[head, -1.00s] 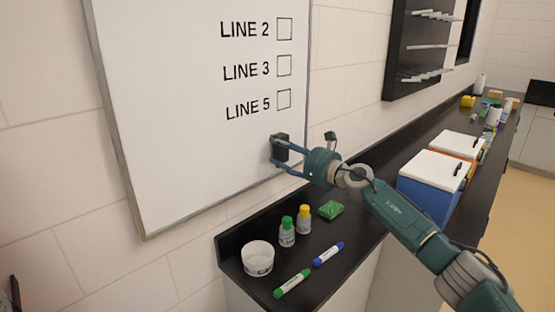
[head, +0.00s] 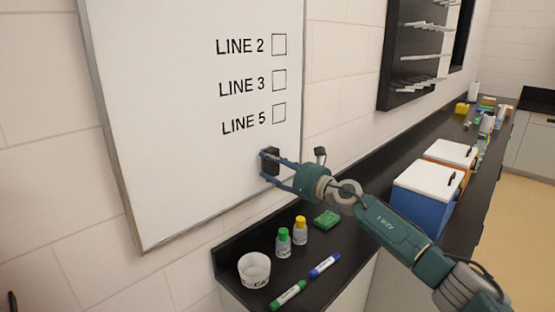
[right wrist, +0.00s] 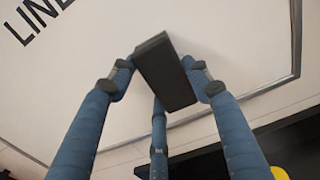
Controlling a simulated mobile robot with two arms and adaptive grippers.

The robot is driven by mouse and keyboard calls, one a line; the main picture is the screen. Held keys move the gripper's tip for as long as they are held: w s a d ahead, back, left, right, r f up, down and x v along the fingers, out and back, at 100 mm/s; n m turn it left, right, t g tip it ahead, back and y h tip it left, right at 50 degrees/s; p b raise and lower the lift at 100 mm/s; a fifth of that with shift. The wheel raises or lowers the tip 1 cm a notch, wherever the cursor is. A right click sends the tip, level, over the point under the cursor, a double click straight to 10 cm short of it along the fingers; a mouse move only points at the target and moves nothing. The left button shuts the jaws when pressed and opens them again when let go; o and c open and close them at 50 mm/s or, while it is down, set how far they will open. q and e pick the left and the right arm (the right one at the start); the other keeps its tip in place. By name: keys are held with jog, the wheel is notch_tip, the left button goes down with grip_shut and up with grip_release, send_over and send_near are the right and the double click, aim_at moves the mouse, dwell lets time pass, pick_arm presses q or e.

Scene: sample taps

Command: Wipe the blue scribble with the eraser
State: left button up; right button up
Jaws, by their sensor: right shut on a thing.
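The eraser (head: 270,160) is a dark block at the lower right of the whiteboard (head: 180,150), below the LINE 5 box. My right gripper (head: 265,166) is shut on it. In the right wrist view the eraser (right wrist: 166,72) sits between the fingers (right wrist: 165,78) in front of the white board. I cannot tell whether its face touches the board. No blue scribble shows on the visible board; a mark behind the eraser would be hidden. My left gripper is not in view.
Below the board, the dark counter holds a white cup (head: 254,271), a green-capped bottle (head: 284,243), a yellow-capped bottle (head: 300,231), a green block (head: 327,219), a green marker (head: 288,295) and a blue marker (head: 325,264). A blue box (head: 424,200) stands farther right.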

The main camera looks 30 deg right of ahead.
jog(key=shift+s+a+f, duration=0.1)
jog(key=shift+a, duration=0.05)
jog(key=shift+s, duration=0.15)
jog(key=shift+s+d+f, duration=0.15)
jog(key=shift+s+d, duration=0.1)
jog(key=shift+s, duration=0.45)
jog(key=v, duration=0.3)
jog(key=shift+s+d, duration=0.2)
jog(key=shift+s, duration=0.15)
jog(key=b+v, duration=0.1)
jog(key=v, duration=0.2)
jog(key=shift+b, duration=0.35)
